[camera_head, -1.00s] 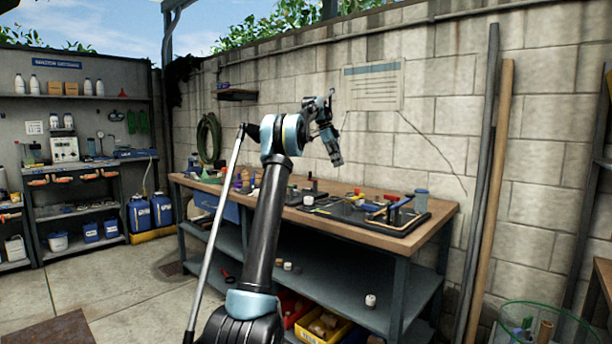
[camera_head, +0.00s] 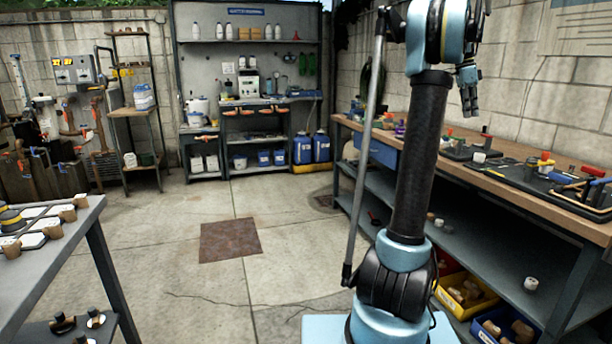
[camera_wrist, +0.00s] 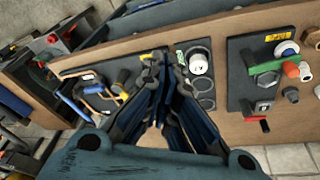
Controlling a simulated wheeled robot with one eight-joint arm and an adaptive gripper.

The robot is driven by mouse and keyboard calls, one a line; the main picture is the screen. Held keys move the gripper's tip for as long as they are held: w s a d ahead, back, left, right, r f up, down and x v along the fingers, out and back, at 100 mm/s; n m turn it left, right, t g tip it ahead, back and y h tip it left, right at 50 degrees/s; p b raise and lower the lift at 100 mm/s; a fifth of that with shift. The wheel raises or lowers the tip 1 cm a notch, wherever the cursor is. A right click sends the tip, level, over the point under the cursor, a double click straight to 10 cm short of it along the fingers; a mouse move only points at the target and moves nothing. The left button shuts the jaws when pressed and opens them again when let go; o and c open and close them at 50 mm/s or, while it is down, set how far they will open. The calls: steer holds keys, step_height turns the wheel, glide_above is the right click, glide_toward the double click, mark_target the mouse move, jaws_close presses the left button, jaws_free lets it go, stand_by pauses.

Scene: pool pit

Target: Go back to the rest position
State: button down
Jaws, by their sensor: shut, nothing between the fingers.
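My gripper (camera_head: 469,108) hangs from the raised, folded arm with its fingers pointing down, above and in front of the wooden workbench (camera_head: 480,178). Its fingers are shut and empty. In the wrist view the gripper (camera_wrist: 167,68) points toward the bench top, with clear space between the fingers and the parts there. A dark tray (camera_wrist: 88,88) with tools lies on the bench on one side, and a dark board (camera_wrist: 262,80) with a green-handled valve lies on the other.
A grey table (camera_head: 50,245) with small parts stands at the left. Shelves (camera_head: 250,100) with bottles and blue jugs (camera_head: 312,148) stand at the back. A yellow bin (camera_head: 465,294) sits under the bench. The concrete floor between table and bench is open, with a rusty plate (camera_head: 230,240) in it.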

steer(key=s+a+f+n+t, duration=0.1)
steer(key=s+a+f+n, duration=0.2)
steer(key=s+a, duration=0.35)
steer(key=s+a+f+n, duration=0.3)
steer(key=a+f+n, duration=0.1)
steer(key=a, duration=0.6)
steer(key=s+a+f+n+t, duration=0.1)
steer(key=s+a+f+n, duration=0.3)
steer(key=a, duration=0.5)
steer(key=s+a+f+n+y, duration=0.1)
steer(key=s+a+f+n, duration=0.4)
steer(key=s+f, duration=0.5)
steer(key=s+a+f+n+t+y, duration=0.1)
steer(key=s+a+f+n, duration=0.3)
steer(key=s+a+f, duration=0.5)
step_height(320, 180, down, 4)
steer(key=shift+s+n+t+y, duration=0.3)
steer(key=shift+s+n, duration=0.1)
steer(key=shift+s, duration=0.4)
